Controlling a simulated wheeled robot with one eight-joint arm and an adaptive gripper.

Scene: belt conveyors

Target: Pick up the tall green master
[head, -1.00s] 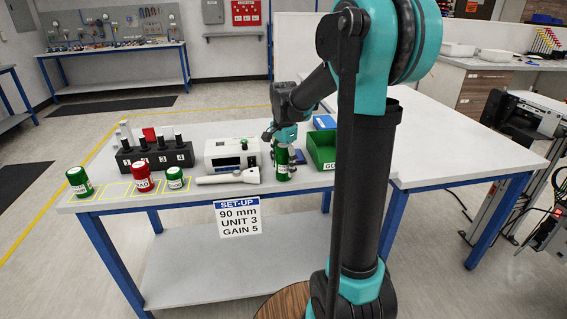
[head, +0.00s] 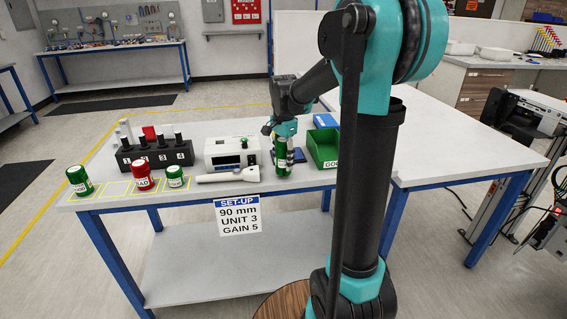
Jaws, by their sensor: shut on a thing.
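A green cylinder (head: 283,158), the tall green master by its look, stands upright in my gripper (head: 283,143) in the head view. The jaws are shut around its upper part. Its lower end is close to the white bench top, and I cannot tell whether it touches. A second green cylinder (head: 79,181) with a white label is at the bench's left end. A short green and white one (head: 176,178) stands right of a red cylinder (head: 144,176).
A white instrument box (head: 232,153) and a black block with numbered posts (head: 154,155) stand behind. A green bin (head: 323,150) is close on the right, with a blue item (head: 325,121) behind it.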

